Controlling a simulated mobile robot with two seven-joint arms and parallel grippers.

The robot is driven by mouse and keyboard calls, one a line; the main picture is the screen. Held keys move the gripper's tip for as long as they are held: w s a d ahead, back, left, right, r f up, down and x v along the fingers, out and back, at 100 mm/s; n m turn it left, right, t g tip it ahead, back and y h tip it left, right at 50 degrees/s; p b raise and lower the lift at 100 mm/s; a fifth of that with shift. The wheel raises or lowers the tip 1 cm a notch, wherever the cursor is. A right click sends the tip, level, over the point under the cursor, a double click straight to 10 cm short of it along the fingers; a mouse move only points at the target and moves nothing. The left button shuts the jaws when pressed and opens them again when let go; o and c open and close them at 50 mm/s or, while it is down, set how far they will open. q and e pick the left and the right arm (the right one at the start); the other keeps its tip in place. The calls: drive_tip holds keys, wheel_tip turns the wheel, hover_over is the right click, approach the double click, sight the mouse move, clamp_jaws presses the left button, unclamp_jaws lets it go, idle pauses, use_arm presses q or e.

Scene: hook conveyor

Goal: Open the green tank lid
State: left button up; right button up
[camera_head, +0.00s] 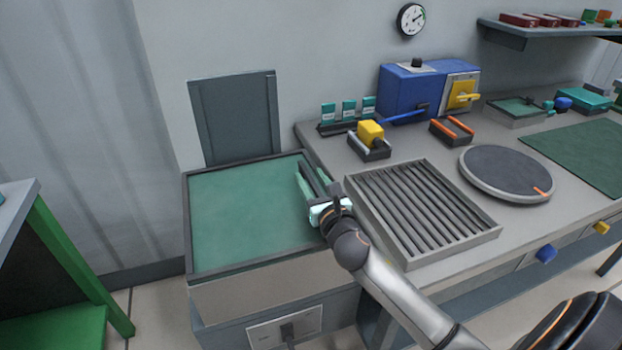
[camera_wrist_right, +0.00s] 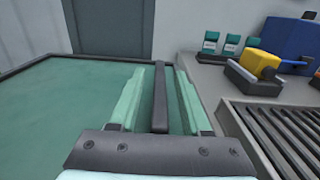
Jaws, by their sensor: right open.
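The green tank lid (camera_head: 245,215) is a flat green panel in a dark frame, at the left end of the workbench, and it lies level. It also fills the left of the right wrist view (camera_wrist_right: 60,110). A dark bar (camera_wrist_right: 160,100), which looks like a handle, runs along the lid's right side. My right gripper (camera_head: 314,180) is over that side, its pale green fingers open, one on each side of the bar. Whether the fingers touch the bar cannot be told. My left gripper is not in view.
A dark upright panel (camera_head: 236,116) stands against the wall behind the tank. A slatted grey tray (camera_head: 422,212) lies just right of my right gripper. Beyond are a yellow-topped block (camera_head: 370,135), a blue box (camera_head: 408,92) and a round dark turntable (camera_head: 506,172).

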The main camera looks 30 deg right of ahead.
drive_tip(key=shift+w, duration=0.2)
clamp_jaws()
idle(0.3)
idle(1.1)
